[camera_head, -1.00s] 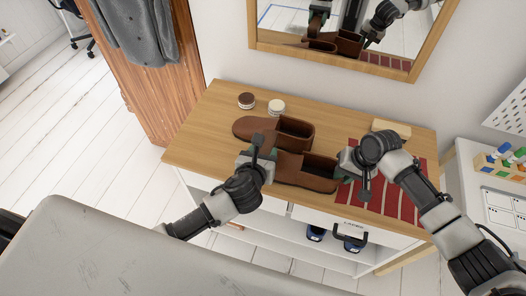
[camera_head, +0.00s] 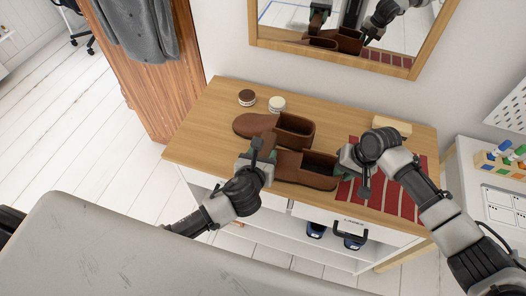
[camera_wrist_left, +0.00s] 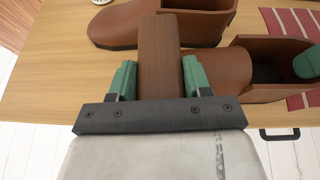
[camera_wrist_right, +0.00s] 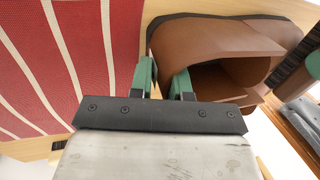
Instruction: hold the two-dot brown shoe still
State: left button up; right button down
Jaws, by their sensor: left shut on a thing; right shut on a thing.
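Two brown shoes lie on the wooden top. My right gripper (camera_head: 345,165) is shut on the near shoe (camera_head: 307,178) at its heel wall, one green finger inside the opening, as the right wrist view shows on the shoe (camera_wrist_right: 215,40). No dots can be made out on either shoe. My left gripper (camera_head: 266,160) is shut on a brown brush (camera_wrist_left: 158,60), beside the toe of the near shoe. The brush's dark bristles show at the right edge of the right wrist view. The far shoe (camera_head: 257,124) lies just behind, untouched by my right gripper.
A dark round tin (camera_head: 246,97) and a pale-topped tin (camera_head: 277,104) stand at the back left. A red striped mat (camera_head: 405,183) lies at the right, with a pale wooden block (camera_head: 391,125) behind it. A mirror (camera_head: 350,25) hangs on the wall behind.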

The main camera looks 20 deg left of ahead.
pick_arm(q)
jog(key=shift+s, duration=0.6)
pick_arm(e)
jog(key=shift+f, duration=0.15)
pick_arm(q)
jog(key=shift+w+f, duration=0.1)
jog(key=shift+w, duration=2.1)
pick_arm(e)
jog(key=shift+d, duration=0.1)
pick_arm(q)
jog(key=shift+s+f, duration=0.1)
jog(key=shift+s, duration=2.1)
jog(key=shift+w+f, duration=0.1)
jog(key=shift+w, duration=2.1)
jog(key=shift+s+f, duration=0.1)
jog(key=shift+s, duration=1)
jog(key=shift+r, duration=3.05)
